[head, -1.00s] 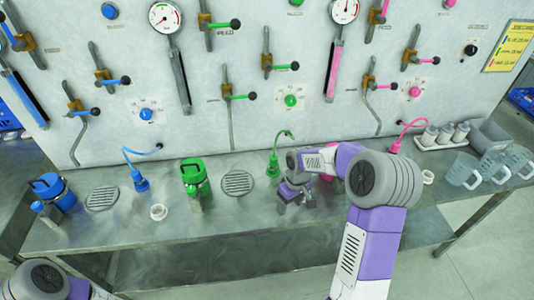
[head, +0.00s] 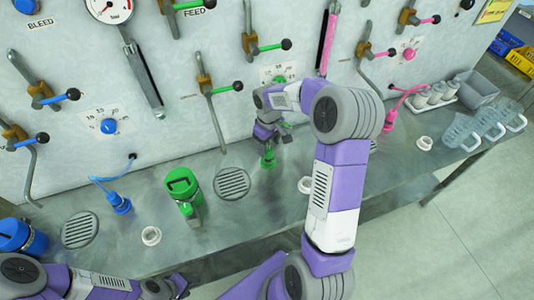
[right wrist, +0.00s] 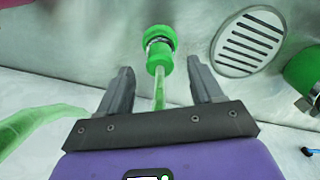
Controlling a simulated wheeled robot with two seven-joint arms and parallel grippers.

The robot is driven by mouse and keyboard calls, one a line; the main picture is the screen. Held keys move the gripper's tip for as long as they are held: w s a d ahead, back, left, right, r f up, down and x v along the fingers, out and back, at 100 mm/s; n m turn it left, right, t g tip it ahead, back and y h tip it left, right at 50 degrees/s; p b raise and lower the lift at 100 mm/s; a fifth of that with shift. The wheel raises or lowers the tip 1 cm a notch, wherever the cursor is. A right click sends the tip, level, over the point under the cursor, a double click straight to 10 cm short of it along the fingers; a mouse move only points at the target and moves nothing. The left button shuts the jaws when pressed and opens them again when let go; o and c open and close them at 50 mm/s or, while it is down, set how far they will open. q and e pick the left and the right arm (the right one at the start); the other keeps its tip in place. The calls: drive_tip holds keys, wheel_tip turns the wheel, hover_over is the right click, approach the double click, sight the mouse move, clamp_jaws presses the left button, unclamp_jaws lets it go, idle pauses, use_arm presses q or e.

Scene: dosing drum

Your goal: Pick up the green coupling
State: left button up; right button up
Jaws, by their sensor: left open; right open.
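The green coupling (head: 268,161) stands on the steel bench below the panel, partly hidden by my right gripper (head: 268,138). In the right wrist view the coupling (right wrist: 160,48) has a green collar with a metal band, and a translucent green hose (right wrist: 160,92) runs from it. My right gripper (right wrist: 160,72) is open there, with one finger on each side of the hose and the coupling just beyond the fingertips. I see no contact. My left gripper (head: 172,287) is at the lower left of the head view, open and away from the coupling.
A green canister (head: 182,197) and a round drain grate (head: 232,183) are left of the coupling. A blue coupling (head: 119,203) is further left. White cups (head: 152,235) stand on the bench. Valve levers project from the panel above. Clear jugs (head: 460,130) are at the right.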

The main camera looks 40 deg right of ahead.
sight(268, 149)
wheel_tip(268, 149, down, 4)
drive_tip(key=shift+r, duration=0.1)
drive_tip(key=shift+w, duration=0.1)
drive_tip(key=c, duration=1.2)
